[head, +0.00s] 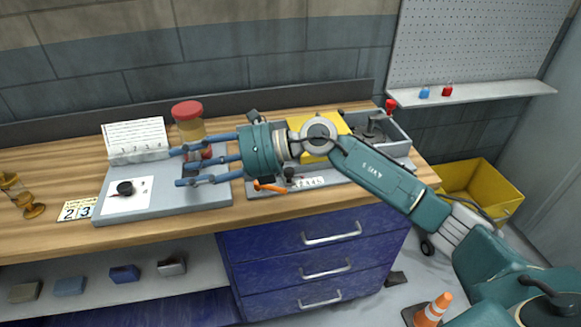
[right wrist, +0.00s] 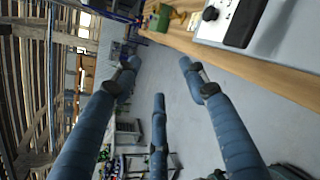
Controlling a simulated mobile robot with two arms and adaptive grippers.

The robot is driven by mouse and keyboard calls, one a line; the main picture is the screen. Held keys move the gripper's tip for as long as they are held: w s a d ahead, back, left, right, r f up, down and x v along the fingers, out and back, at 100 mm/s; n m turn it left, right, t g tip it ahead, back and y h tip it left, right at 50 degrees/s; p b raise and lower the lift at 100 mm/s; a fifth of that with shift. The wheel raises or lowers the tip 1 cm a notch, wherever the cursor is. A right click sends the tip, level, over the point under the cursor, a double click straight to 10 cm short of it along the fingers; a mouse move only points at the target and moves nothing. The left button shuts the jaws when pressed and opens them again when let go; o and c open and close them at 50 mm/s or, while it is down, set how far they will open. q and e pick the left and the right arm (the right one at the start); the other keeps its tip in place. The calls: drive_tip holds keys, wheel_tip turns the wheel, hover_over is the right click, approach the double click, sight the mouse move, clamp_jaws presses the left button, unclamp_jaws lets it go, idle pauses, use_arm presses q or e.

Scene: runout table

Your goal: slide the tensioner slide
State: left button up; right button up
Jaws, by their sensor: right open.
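My right gripper (head: 181,168) reaches in from the right in the head view, its blue fingers spread and empty. They point left over the grey left board (head: 165,202). This board carries a black knob (head: 125,188) on a white plate, and a dark slot partly hidden by the fingers. The knob also shows at the top of the right wrist view (right wrist: 210,14), apart from the fingers. Behind my wrist is a second grey board with a small black knob (head: 290,172) by a numbered strip (head: 309,182). I cannot tell which part is the tensioner slide.
A red-lidded jar (head: 187,112) and a white numbered card (head: 135,139) stand behind the fingers. An orange lever (head: 269,186) sticks out below my wrist. A yellow block (head: 340,124) and grey tray (head: 392,132) lie right. A brass object (head: 22,195) stands left.

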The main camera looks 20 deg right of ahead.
drive_tip(key=w+d+f+n+g+h, duration=0.1)
drive_tip(key=d+f+h, duration=0.15)
drive_tip(key=d, duration=0.35)
drive_tip(key=w+d+f+n+h, duration=0.1)
drive_tip(key=w+d+f+h, duration=0.1)
drive_tip(key=d+h, duration=0.3)
drive_tip(key=g+h, duration=0.1)
drive_tip(key=h, duration=0.4)
approach(289, 170)
drive_tip(key=shift+y, duration=0.35)
drive_tip(key=p+x, duration=0.1)
drive_tip(key=x, duration=0.1)
drive_tip(key=p+x, duration=0.1)
drive_tip(key=x, duration=0.2)
drive_tip(key=p+x, duration=0.1)
drive_tip(key=x, duration=0.1)
drive_tip(key=shift+w+d+f, duration=0.1)
drive_tip(key=shift+d+f, duration=0.15)
drive_tip(key=shift+f, duration=0.2)
drive_tip(key=shift+w+a+f, duration=0.1)
drive_tip(key=shift+w+f, duration=0.05)
drive_tip(key=shift+f, duration=0.3)
drive_tip(key=shift+c, duration=0.3)
